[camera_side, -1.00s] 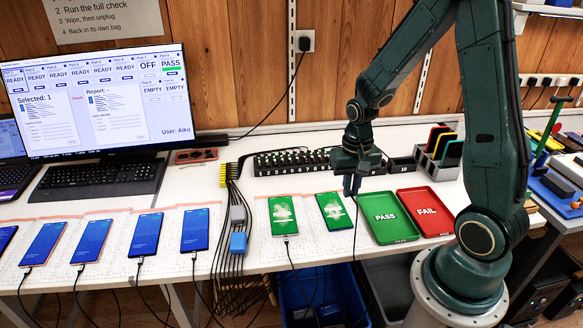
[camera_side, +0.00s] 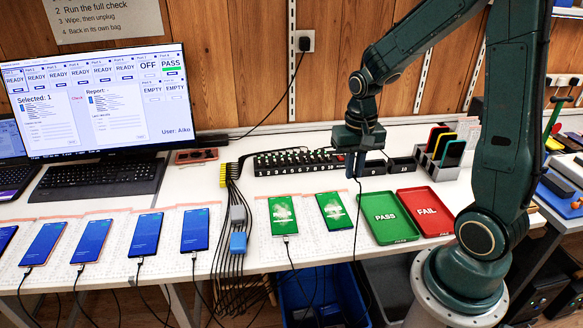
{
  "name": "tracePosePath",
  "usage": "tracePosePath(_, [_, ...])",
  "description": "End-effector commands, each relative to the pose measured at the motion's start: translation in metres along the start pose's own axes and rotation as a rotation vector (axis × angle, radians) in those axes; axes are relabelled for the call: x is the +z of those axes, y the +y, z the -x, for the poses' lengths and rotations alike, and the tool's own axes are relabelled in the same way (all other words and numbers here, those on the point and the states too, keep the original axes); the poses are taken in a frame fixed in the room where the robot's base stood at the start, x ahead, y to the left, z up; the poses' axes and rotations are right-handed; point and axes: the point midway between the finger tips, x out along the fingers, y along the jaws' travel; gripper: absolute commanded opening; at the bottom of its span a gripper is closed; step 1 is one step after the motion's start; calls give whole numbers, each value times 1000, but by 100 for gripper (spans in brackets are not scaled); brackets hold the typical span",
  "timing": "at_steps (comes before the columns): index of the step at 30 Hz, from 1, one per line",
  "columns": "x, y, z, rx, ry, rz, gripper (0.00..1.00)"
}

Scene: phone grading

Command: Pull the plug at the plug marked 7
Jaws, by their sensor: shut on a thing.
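My gripper (camera_side: 354,170) is shut on a plug, with its black cable (camera_side: 360,215) hanging down past the table's front edge. It holds the plug above the table, behind and right of a green-screened phone (camera_side: 334,211). No cable shows at that phone's lower end. The plug itself is mostly hidden by the fingers, and no mark 7 can be read on it. Another green-screened phone (camera_side: 283,214) to the left has a cable (camera_side: 289,248) at its lower end.
A numbered black rack (camera_side: 290,171) stands behind the phones, close to my gripper. Green PASS tray (camera_side: 388,239) and red FAIL tray (camera_side: 433,232) lie to the right. Several blue-screened phones, such as this one (camera_side: 195,231), lie left, past a cable bundle (camera_side: 229,205).

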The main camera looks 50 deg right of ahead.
Motion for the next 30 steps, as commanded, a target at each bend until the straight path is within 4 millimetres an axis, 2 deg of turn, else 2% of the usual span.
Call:
tracePosePath(17, [0, 0, -6, 1, -2, 0, 0])
tracePosePath(23, [-2, -2, -25, 2, -5, 0, 0])
tracePosePath(30, [-3, -4, -69, 3, -9, -1, 0])
